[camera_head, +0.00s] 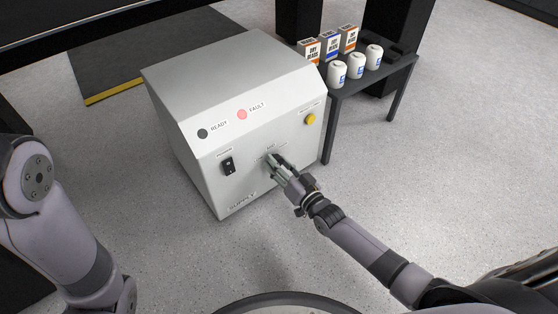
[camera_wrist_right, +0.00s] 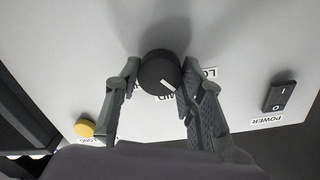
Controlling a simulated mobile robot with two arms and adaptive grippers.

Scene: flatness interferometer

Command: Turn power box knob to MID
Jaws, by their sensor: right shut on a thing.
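The grey power box (camera_head: 225,85) stands on the floor with its sloped front facing me. My right gripper (camera_head: 274,158) is at the box's front. In the right wrist view, my right gripper (camera_wrist_right: 158,78) is shut on the round black knob (camera_wrist_right: 157,70), one finger on each side. The knob's white pointer mark slants toward the lower right in that view, between the partly hidden MID label (camera_wrist_right: 164,97) and the LO label (camera_wrist_right: 210,73). A further label may be hidden by the left finger. My left arm shows at the left, but its gripper is out of view.
The box carries a black power switch (camera_head: 228,166), a yellow button (camera_head: 310,119), a dark READY lamp (camera_head: 202,133) and a reddish FAULT lamp (camera_head: 242,114). A dark table (camera_head: 378,82) beside it holds small boxes and white jars (camera_head: 337,75). The floor at right is clear.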

